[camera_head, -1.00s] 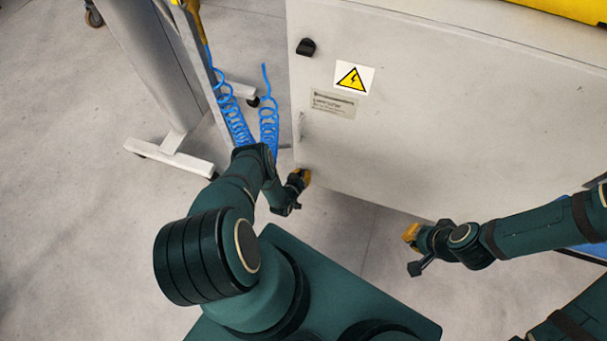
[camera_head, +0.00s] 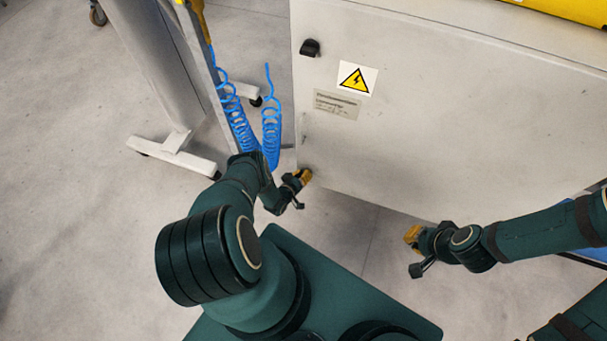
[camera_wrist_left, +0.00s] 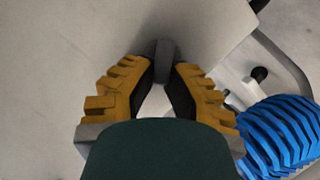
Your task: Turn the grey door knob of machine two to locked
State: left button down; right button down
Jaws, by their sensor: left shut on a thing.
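The machine is a light grey cabinet with a door (camera_head: 440,110). In the left wrist view a grey knob (camera_wrist_left: 166,62) stands out from the pale surface, between the yellow ribbed fingertips of my left gripper (camera_wrist_left: 164,72). The gripper is shut on this knob. In the head view my left gripper (camera_head: 304,176) is at the door's lower left corner, and the knob is hidden there. My right gripper (camera_head: 411,236) is near the door's lower edge, apart from the knob; its opening is not clear.
A black knob (camera_head: 310,48), a yellow warning label (camera_head: 356,79) and a small handle (camera_head: 303,125) are on the door. Coiled blue hoses (camera_head: 270,135) hang left of it, near my left arm. A white stand foot (camera_head: 172,155) is further left.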

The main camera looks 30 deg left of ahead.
pick_arm(q)
jog(key=shift+w+a, duration=0.1)
jog(key=c, duration=1)
grip_release()
jog(key=v, duration=1.2)
